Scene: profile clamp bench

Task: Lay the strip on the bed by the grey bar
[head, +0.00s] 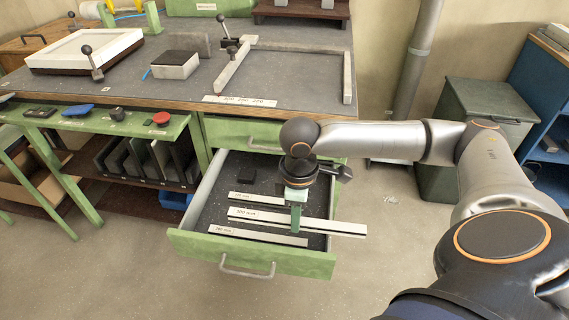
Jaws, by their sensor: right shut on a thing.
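My right gripper (296,222) points down into the open drawer and is shut on the middle strip (338,227). Two shorter labelled strips lie in the drawer, one in front (270,236) and one behind (250,200). On the bench top, grey bars (231,70) edge a flat bed (295,75), with a black-knobbed lever at its back left. My left gripper is out of view.
The green drawer (200,247) stands pulled out below the bench (130,88) and also holds a small dark block (247,178). A white-framed tray (85,50) and a light block (175,66) stand left of the bed. A green bin (480,105) stands right.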

